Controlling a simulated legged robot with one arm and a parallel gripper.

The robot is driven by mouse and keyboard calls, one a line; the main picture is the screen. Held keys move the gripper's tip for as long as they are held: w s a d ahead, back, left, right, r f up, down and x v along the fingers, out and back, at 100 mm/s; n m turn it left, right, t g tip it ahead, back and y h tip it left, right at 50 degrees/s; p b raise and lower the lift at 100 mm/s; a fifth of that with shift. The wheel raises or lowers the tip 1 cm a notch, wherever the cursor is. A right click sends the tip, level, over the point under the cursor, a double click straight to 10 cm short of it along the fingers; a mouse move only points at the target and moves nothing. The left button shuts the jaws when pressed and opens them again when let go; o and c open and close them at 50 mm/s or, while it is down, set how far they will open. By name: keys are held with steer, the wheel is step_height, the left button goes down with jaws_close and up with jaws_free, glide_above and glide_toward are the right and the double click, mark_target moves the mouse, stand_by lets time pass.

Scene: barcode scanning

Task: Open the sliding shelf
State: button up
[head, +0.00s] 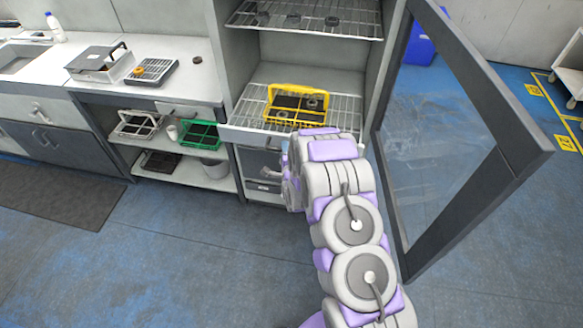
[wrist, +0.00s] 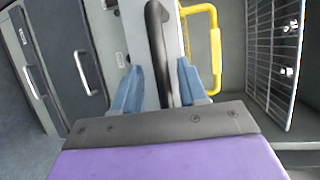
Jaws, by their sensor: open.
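The sliding shelf (head: 234,133) is a wire shelf with a pale front panel, inside the open cabinet. A yellow carrier (head: 297,103) with dark items in it sits on the shelf; part of its yellow frame also shows in the wrist view (wrist: 216,50). The panel's black bar handle (wrist: 157,45) runs between my gripper's two blue fingers. My gripper (wrist: 160,80) is open, with one finger on each side of the handle and gaps visible beside it. In the head view my arm hides the handle and most of the gripper.
The cabinet's glass door (head: 450,150) stands open at the right. An upper wire shelf (head: 310,20) holds small dark items. Drawers (head: 262,165) lie below the sliding shelf. A counter (head: 190,85) stands at the left. The floor in front is clear.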

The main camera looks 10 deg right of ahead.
steer(key=p+v, duration=0.8)
steer(key=v, duration=0.8)
steer(key=shift+s+d, duration=0.35)
steer(key=shift+f, duration=0.1)
step_height(320, 180, up, 9)
steer(key=s+a+n+g+y+b, duration=0.1)
steer(key=s+n+g+b, duration=0.2)
steer(key=n+g, duration=0.65)
steer(key=s+d+r+n+g+b, duration=0.1)
steer(key=s+r, duration=0.4)
steer(key=s, duration=0.6)
steer(key=s+d+r+n+g+h+b, duration=0.1)
steer(key=s+d+r+n+g, duration=0.2)
steer(key=s, duration=0.9)
steer(key=s+d+r+n+g+h+b, duration=0.1)
steer(key=s+r+n+g, duration=0.3)
steer(key=s+r, duration=0.4)
steer(key=s+d, duration=0.1)
steer(key=s, duration=0.3)
steer(key=shift+d+r+b, duration=0.2)
steer(key=shift+d+b, duration=0.1)
